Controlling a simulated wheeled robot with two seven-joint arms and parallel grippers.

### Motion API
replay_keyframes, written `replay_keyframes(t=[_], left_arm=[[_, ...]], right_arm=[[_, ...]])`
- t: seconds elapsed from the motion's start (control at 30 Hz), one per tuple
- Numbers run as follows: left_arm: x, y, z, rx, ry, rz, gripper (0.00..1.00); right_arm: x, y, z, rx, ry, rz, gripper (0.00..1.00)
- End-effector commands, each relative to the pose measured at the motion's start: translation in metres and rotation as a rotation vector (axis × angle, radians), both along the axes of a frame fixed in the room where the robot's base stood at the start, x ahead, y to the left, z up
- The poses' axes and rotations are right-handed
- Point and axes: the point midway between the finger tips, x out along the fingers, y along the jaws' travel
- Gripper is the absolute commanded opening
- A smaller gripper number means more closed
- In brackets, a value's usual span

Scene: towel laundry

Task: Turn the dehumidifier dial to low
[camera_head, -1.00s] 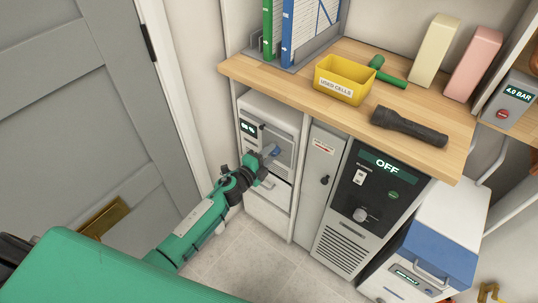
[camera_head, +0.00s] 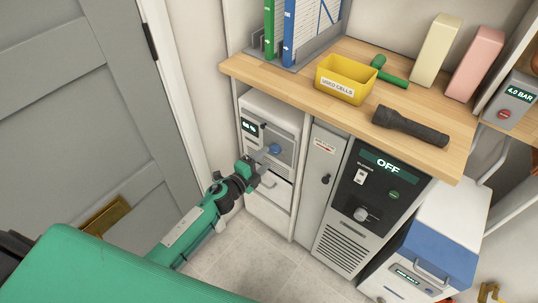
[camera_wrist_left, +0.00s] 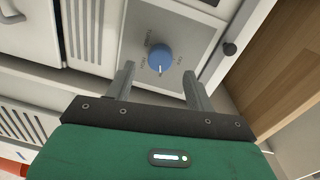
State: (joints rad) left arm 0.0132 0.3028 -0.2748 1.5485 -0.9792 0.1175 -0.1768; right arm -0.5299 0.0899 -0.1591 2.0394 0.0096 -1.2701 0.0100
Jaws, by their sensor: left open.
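The dehumidifier (camera_head: 270,108) is a white unit under the left end of the wooden counter, with a small lit display and a round blue dial (camera_head: 275,149) on a grey panel. My left gripper (camera_head: 262,168) is open and empty, just in front of and below the dial. In the wrist view its fingers (camera_wrist_left: 159,72) stand either side of the dial, apart from it.
A grey panel (camera_head: 318,175) and a black unit reading OFF (camera_head: 385,195) stand right of the dehumidifier. The counter (camera_head: 290,82) above holds a yellow bin (camera_head: 345,92) and a black flashlight (camera_head: 408,127). A grey door (camera_head: 90,110) is at left.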

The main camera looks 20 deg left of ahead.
Motion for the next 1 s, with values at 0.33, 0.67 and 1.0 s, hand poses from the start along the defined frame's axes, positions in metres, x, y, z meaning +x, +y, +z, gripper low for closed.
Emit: replay_keyframes(t=[0.33,0.67,1.0], left_arm=[[-0.062,0.024,0.002,0.002,0.001,0.000,0.55],[-0.091,0.034,0.004,0.002,0.001,-0.001,0.55],[-0.092,0.035,0.005,0.001,0.000,-0.001,0.55]], right_arm=[[0.001,0.000,-0.001,0.000,-0.001,0.000,0.36],[0.004,0.001,0.005,0.002,-0.012,0.001,0.36],[0.003,0.001,0.007,0.002,-0.014,0.001,0.36]])
